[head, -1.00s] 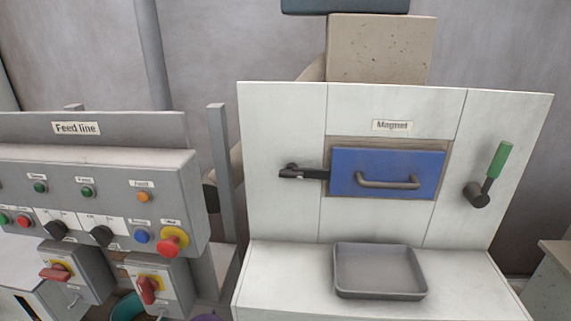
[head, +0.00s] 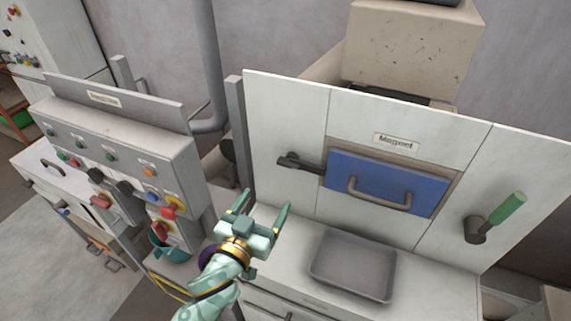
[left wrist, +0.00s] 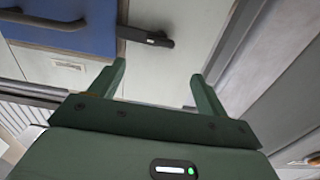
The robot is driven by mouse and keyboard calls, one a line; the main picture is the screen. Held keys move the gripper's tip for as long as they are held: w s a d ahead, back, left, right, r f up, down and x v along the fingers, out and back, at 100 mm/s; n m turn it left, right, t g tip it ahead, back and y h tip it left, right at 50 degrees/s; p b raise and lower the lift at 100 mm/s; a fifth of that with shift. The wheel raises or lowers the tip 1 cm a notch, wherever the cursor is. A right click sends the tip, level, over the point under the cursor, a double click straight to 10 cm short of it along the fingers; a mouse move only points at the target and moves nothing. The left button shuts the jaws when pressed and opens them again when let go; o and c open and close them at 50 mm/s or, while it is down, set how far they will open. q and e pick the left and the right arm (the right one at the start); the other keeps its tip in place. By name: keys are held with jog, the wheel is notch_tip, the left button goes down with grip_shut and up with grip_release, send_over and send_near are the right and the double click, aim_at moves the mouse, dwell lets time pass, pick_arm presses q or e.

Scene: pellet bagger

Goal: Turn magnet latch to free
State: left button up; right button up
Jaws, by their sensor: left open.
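The magnet latch is a dark lever (head: 299,163) on the white panel, left of the blue magnet drawer (head: 385,184). It lies roughly level, its right end reaching the drawer's left edge. In the left wrist view the latch (left wrist: 146,37) shows at the top, beside the blue drawer front (left wrist: 75,25). My left gripper (head: 262,205) is open and empty, below and left of the latch and apart from it. In the left wrist view the open fingers (left wrist: 160,85) point toward the white panel. My right gripper is not in view.
A grey tray (head: 353,265) stands on the white ledge below the drawer. A green-handled lever (head: 508,209) is on the panel's right. The feed line control box (head: 125,150) with buttons and knobs stands left. A grey post (head: 235,120) stands beside the panel's left edge.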

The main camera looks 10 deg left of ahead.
aim_at(287, 167)
pick_arm(q)
jog(key=w, duration=0.4)
jog(key=w+d, duration=0.1)
jog(key=w, duration=0.3)
jog(key=w+d, duration=0.1)
jog(key=w, duration=0.3)
jog(key=shift+w+d, duration=0.25)
jog(key=shift+w, duration=0.05)
jog(key=c, duration=1)
